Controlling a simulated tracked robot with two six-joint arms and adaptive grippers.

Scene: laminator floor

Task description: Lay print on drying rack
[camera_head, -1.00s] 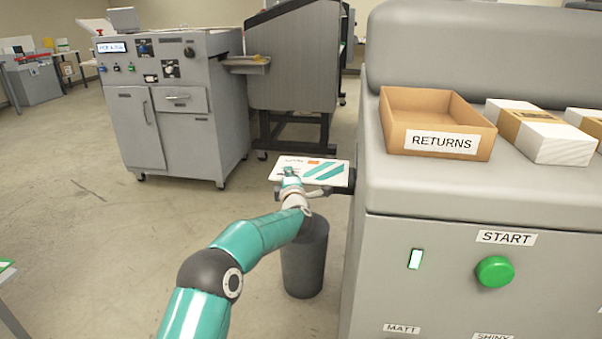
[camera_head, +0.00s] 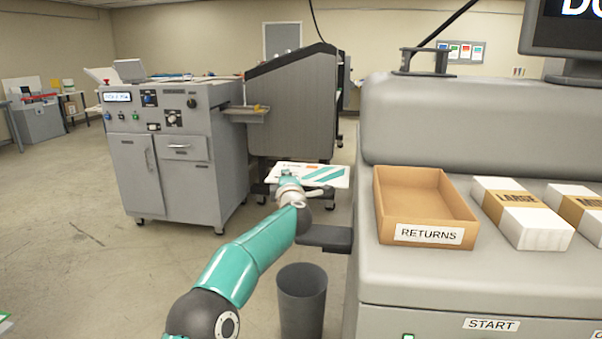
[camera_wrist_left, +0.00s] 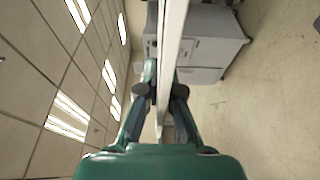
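The print (camera_head: 322,174), a white sheet with teal stripes and a small orange mark, is held in my left gripper (camera_head: 289,180). It is roughly flat and clear of the small dark tray (camera_head: 325,237) on the side of the near grey machine. In the left wrist view the print (camera_wrist_left: 174,40) shows edge-on as a thin white strip between the two fingers, and the gripper (camera_wrist_left: 164,88) is shut on it. I cannot pick out a drying rack with certainty. My right gripper is not in view.
A dark bin (camera_head: 302,300) stands on the floor below the tray. The near machine (camera_head: 400,270) fills the right, with a RETURNS box (camera_head: 425,232) and white packs on top. A grey cabinet machine (camera_head: 180,165) and dark wheeled unit (camera_head: 295,105) stand behind.

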